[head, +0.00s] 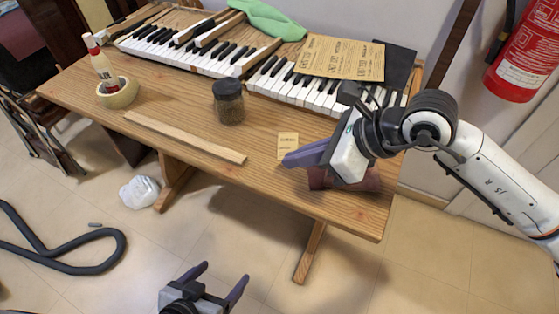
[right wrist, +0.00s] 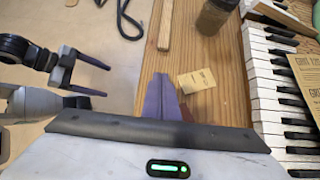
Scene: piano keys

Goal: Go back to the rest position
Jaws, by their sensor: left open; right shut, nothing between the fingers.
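My left gripper (head: 222,282) is low at the bottom of the head view, in front of the table and over the floor. Its two purple fingers are spread apart with nothing between them. It also shows at the left of the right wrist view (right wrist: 98,80). My right gripper (head: 290,160) is above the right front part of the wooden table (head: 255,180), its purple fingers together and empty. In the right wrist view its fingertips (right wrist: 160,82) lie beside a small yellow card (right wrist: 196,80). A dark reddish object (head: 318,180) is partly hidden under the right gripper.
Piano keys (head: 215,62) run along the table's back, with a brown paper sheet (head: 340,58) and green cloth (head: 268,20). A jar (head: 228,102), a wooden strip (head: 185,137), a tape roll (head: 118,93) and a bottle (head: 102,65) stand or lie on the table.

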